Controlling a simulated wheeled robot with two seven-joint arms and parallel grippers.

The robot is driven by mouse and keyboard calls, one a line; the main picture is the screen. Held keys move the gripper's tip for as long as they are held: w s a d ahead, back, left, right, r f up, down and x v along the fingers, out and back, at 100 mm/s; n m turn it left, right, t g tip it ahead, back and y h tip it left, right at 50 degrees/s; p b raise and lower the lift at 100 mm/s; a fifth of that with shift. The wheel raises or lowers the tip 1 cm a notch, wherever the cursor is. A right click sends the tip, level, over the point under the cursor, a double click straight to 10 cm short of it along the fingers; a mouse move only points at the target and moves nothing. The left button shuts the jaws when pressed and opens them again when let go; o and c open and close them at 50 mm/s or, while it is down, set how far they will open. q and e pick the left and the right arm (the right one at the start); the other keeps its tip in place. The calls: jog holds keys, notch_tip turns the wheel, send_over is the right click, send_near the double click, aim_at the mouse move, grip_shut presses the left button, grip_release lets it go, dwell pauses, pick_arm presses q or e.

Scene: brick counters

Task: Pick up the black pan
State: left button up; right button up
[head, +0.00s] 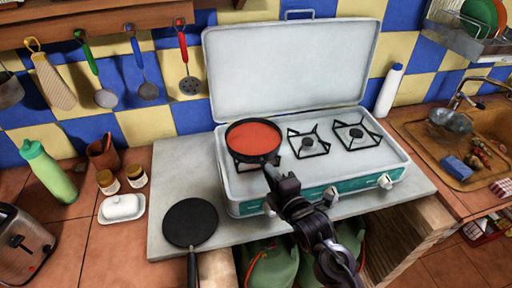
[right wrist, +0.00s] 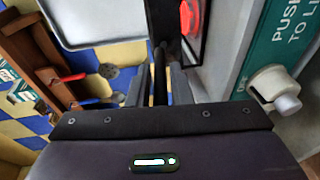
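A black-rimmed pan with a red inside (head: 254,138) sits on the left burner of the stove, its handle pointing toward me. A flat black pan (head: 190,222) lies on the grey counter left of the stove, its handle toward the front edge. My right gripper (head: 270,174) is at the handle of the pan on the stove. In the right wrist view the dark handle (right wrist: 159,76) lies between the two fingers of my right gripper (right wrist: 160,84), with narrow gaps showing beside it. The gripper hides part of the handle in the head view. My left gripper is not in view.
The stove (head: 310,182) has a raised lid (head: 290,68) behind and knobs in front. A green bottle (head: 50,172), jars (head: 108,182), a white butter dish (head: 121,207) and a toaster (head: 22,245) stand at left. A sink is at right.

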grip_shut()
jog(key=shift+w+r, duration=0.1)
jog(key=shift+r, duration=0.05)
